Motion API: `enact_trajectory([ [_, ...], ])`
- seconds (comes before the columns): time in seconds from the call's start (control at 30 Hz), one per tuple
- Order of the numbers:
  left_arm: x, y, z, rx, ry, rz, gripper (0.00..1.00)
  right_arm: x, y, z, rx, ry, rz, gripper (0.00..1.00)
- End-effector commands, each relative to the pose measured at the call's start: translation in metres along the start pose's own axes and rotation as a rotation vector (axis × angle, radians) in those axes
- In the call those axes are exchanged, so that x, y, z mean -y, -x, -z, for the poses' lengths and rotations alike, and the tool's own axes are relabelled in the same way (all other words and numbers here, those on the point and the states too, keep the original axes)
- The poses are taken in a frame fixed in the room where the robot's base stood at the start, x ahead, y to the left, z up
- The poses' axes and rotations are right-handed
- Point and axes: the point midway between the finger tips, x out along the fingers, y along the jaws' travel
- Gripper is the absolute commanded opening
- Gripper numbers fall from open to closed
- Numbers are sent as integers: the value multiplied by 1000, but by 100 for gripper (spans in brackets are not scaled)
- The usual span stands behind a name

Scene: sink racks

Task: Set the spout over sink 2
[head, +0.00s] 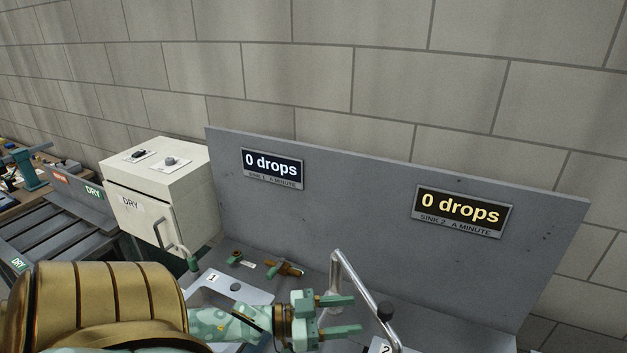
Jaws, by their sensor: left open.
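The spout (358,282) is a bent silver pipe. It rises behind my left gripper and slopes down to the right, to the lower edge of the head view beside a label reading 2 (384,347). Sink 2 is almost wholly below the frame. Sink 1 (248,296), pale with a label 1, lies left of the gripper, partly hidden by my arm. My left gripper (356,315) is open, its green fingers pointing right, in front of the pipe's lower left part. Nothing shows held in it. I cannot tell whether it touches the pipe. My right gripper is not in view.
A grey back panel carries two displays reading 0 drops, for sink 1 (272,167) and sink 2 (460,209). Brass-and-green fittings (285,268) sit behind sink 1. A dark knob (385,311) stands by the pipe. A white DRY cabinet (158,196) stands left.

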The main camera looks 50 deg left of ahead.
Motion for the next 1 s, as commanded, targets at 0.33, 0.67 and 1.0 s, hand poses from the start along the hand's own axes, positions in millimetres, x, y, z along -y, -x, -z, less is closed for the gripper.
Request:
enact_trajectory([
  [0.33,0,60,0,0,1,0,52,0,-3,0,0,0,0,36],
  [0.67,0,64,0,-1,0,-1,52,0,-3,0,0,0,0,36],
  [1.0,0,64,0,-1,0,0,52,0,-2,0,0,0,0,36],
])
